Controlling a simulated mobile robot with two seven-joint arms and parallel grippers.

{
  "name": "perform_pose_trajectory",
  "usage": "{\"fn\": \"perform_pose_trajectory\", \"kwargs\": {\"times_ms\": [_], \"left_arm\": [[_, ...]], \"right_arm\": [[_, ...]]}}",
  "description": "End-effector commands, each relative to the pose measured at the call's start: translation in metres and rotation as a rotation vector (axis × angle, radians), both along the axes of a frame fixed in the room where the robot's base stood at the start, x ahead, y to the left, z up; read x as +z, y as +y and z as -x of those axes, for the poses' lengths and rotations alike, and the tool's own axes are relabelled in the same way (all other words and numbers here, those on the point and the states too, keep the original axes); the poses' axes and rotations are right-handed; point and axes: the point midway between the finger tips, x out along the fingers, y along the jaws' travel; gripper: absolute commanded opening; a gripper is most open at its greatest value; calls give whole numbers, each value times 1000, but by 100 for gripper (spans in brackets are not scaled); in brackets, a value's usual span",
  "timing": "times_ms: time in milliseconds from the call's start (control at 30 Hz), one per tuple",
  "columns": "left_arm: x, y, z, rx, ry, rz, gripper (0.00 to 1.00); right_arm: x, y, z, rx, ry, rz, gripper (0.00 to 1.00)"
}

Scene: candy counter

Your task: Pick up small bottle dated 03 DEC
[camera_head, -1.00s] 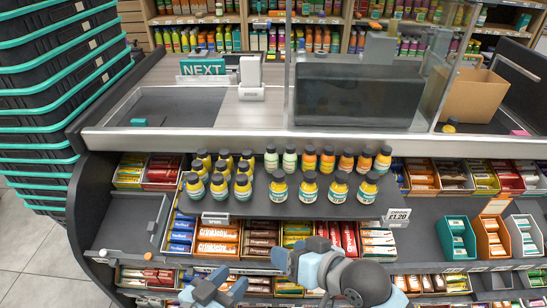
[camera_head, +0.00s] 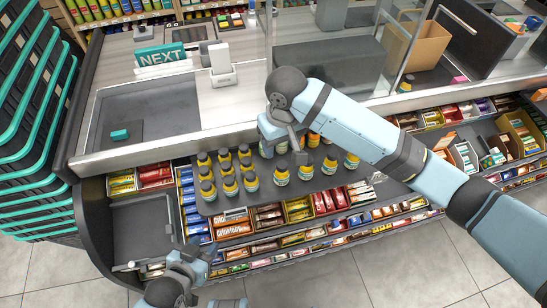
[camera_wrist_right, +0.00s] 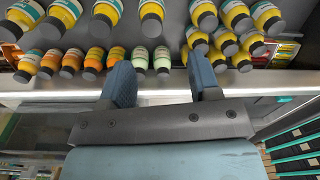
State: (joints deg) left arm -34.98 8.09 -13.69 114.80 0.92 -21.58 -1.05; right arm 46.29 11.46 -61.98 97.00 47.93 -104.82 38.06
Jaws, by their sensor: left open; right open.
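Small dark-capped bottles stand on the counter's upper shelf (camera_head: 235,208). No date is readable on any label. My left gripper (camera_head: 190,258) is open and empty, low in front of the counter.
Chocolate bars and boxes (camera_head: 236,228) fill the shelves below the bottles. A NEXT sign (camera_head: 162,57) and a clear screen stand on the counter. Stacked baskets (camera_head: 30,140) are at the left. The floor (camera_head: 330,275) in front is clear.

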Motion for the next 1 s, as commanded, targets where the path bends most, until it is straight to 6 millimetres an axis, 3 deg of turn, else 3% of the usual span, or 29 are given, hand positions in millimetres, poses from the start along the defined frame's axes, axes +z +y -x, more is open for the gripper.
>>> {"fn": "perform_pose_trajectory", "kwargs": {"times_ms": [67,167,500,833,1000], "left_arm": [[2,1,2,2,9,-5,43],[0,2,3,3,13,-8,43],[-1,2,3,2,13,-9,43],[-1,2,3,3,13,-8,43],[1,2,3,2,13,-8,43]], "right_arm": [[9,-3,-3,-6,4,30,57],[7,-6,-5,-10,11,48,57],[-54,-7,-4,-11,12,49,57],[-84,-7,-4,-11,11,46,57],[-110,-9,-4,-11,11,48,57]]}}
